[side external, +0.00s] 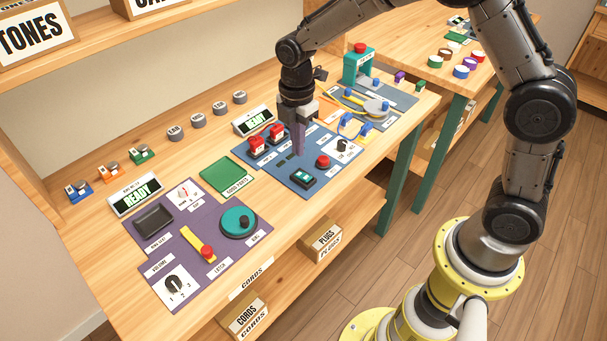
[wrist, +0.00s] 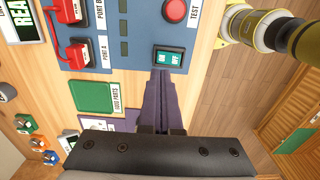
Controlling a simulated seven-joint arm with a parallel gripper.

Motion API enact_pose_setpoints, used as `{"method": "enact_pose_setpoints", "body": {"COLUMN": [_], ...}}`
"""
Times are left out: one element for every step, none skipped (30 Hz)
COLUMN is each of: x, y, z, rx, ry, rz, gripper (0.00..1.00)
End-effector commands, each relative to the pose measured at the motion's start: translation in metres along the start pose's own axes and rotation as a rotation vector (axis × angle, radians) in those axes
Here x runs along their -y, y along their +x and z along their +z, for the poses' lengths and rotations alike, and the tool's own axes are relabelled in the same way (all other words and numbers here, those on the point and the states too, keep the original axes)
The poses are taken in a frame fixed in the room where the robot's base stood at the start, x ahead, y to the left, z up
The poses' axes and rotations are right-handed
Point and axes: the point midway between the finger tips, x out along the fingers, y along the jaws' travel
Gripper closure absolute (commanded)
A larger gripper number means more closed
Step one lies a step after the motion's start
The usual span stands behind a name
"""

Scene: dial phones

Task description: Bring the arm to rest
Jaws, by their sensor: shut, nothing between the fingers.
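My gripper (side external: 299,150) is shut and empty, pointing down above the blue panel (side external: 317,187) in the side view. In the wrist view its closed purple fingers (wrist: 163,85) reach toward the teal ON/OFF rocker switch (wrist: 169,58). That switch (side external: 303,178) also shows in the side view, just below the fingertips. I cannot tell whether the fingertips touch it. The red TEST button (wrist: 175,10) is beside the switch. Two red plugs (side external: 266,138) sit at the ports on the panel's left part.
A green GOOD PARTS mat (side external: 222,175) is between the panels. A teal press (side external: 358,65) stands behind on the right.

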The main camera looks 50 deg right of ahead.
Motion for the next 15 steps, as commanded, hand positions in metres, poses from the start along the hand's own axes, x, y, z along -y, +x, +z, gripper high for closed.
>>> {"method": "enact_pose_setpoints", "body": {"x": [-0.0005,-0.0006,-0.0005,-0.0005,-0.0003,-0.0002,-0.0002,-0.0001,-0.0001,-0.0001,-0.0001,-0.0001,-0.0001,-0.0003,-0.001], "y": [-0.0037,-0.0052,-0.0068,-0.0076,-0.0082,-0.0087,-0.0089,-0.0089,-0.0088,-0.0088,-0.0087,-0.0087,-0.0086,-0.0091,-0.0121], "z": [-0.0001,-0.0001,-0.0001,-0.0001,0.0,0.0,0.0,0.0,0.0,0.0,0.0,0.0,0.0001,0.0009,0.0017], "rx": [0.0,0.0,0.0,0.0,0.0,0.0,0.0,0.0,0.0,0.0,0.0,0.0,0.0,0.0,-0.001], "ry": [0.0,0.0,0.0,0.0,0.0,0.0,0.0,0.0,0.0,0.0,0.0,0.0,0.0,0.002,0.004], "rz": [0.002,0.003,0.003,0.002,0.002,0.001,0.001,0.001,0.001,0.001,0.001,0.001,0.001,0.002,0.009], "gripper": [1.0,1.0,1.0,1.0,1.0,1.0,1.0,1.0,1.0,1.0,1.0,1.0,1.0,1.0,1.0]}}
